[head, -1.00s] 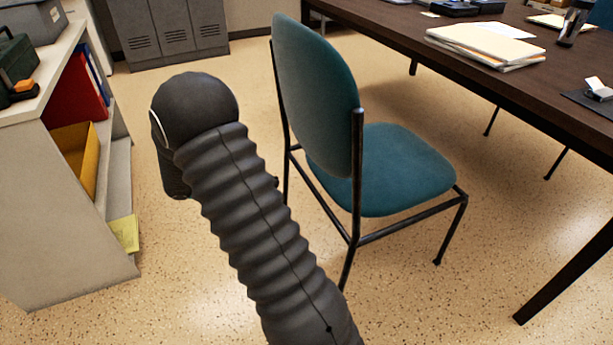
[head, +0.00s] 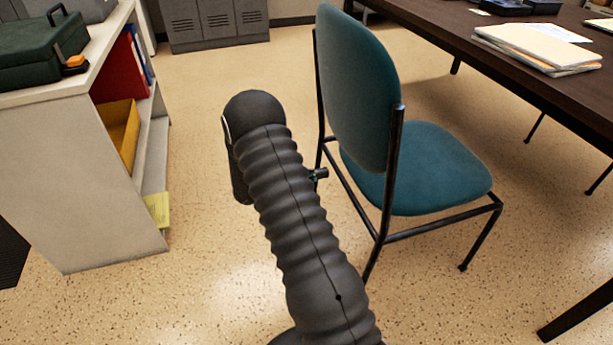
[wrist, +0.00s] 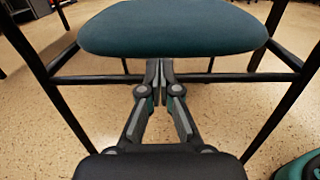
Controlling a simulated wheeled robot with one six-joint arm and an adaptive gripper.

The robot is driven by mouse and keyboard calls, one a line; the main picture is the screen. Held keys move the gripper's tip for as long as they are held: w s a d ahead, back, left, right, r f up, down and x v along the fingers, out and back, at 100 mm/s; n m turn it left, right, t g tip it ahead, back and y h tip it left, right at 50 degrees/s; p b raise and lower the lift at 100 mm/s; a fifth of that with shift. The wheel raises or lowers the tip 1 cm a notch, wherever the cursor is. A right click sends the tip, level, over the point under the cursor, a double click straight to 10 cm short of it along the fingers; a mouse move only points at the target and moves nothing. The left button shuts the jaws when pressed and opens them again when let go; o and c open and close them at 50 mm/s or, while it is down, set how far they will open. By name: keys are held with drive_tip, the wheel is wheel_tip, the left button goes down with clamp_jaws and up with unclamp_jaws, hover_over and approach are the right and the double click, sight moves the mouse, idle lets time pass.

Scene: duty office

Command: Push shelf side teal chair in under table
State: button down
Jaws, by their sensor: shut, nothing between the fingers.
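The teal chair (head: 435,170) has a padded seat, an upright oval back and a black metal frame. In the head view it stands right of my arm, its seat facing the dark table (head: 545,75), with floor between the seat and the table legs. My gripper (wrist: 160,62) is shut and empty. In the wrist view its fingertips are just below the edge of the chair's seat (wrist: 190,28), near the rear crossbar; I cannot tell whether they touch it. In the head view my arm hides most of the gripper.
A low shelf (head: 98,185) with a green box (head: 40,52) on top and folders inside stands at the left. Grey lockers (head: 215,22) are at the back. Papers (head: 535,45) lie on the table.

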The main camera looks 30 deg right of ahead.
sight(349, 167)
drive_tip(key=x, duration=0.6)
drive_tip(key=shift+d, duration=0.25)
